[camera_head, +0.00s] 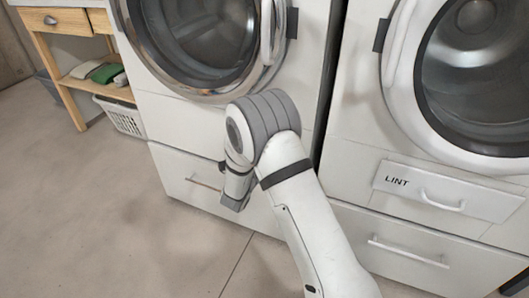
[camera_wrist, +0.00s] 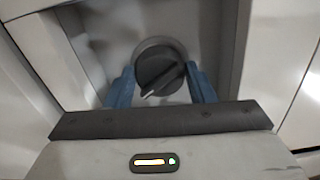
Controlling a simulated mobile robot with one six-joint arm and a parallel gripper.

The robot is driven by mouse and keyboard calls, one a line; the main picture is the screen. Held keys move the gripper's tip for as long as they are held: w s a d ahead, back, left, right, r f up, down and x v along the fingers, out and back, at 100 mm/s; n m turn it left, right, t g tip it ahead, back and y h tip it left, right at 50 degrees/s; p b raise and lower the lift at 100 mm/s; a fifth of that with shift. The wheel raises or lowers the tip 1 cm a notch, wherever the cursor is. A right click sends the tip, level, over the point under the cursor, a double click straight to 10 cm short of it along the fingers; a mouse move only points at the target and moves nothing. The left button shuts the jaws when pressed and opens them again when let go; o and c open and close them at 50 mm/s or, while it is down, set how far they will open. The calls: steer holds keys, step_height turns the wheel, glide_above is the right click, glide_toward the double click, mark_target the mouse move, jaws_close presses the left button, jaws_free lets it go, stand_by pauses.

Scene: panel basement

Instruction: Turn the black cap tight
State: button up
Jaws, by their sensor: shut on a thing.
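The black cap (camera_wrist: 158,70) shows in the wrist view as a round dark knob with a raised grip bar across it. It sits in a grey round collar (camera_wrist: 172,43) on a recessed pale panel. My gripper (camera_wrist: 162,85) has its two blue fingers on either side of the cap, shut on it. In the head view my gripper (camera_head: 233,203) is low in front of the left machine's lower panel. The cap is hidden there behind my arm.
Walls of the recess (camera_wrist: 222,45) stand close on both sides of my fingers. The left washer (camera_head: 175,115) and the right machine (camera_head: 350,130) with a LINT drawer (camera_head: 445,190) stand side by side. A wooden shelf (camera_head: 65,55) and white basket (camera_head: 122,115) are at left. The floor at left is clear.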

steer(key=shift+f, duration=0.1)
stand_by(0.3)
steer(key=o, duration=1)
steer(key=p+v, duration=0.2)
steer(key=v, duration=0.6)
steer(key=shift+p, duration=0.3)
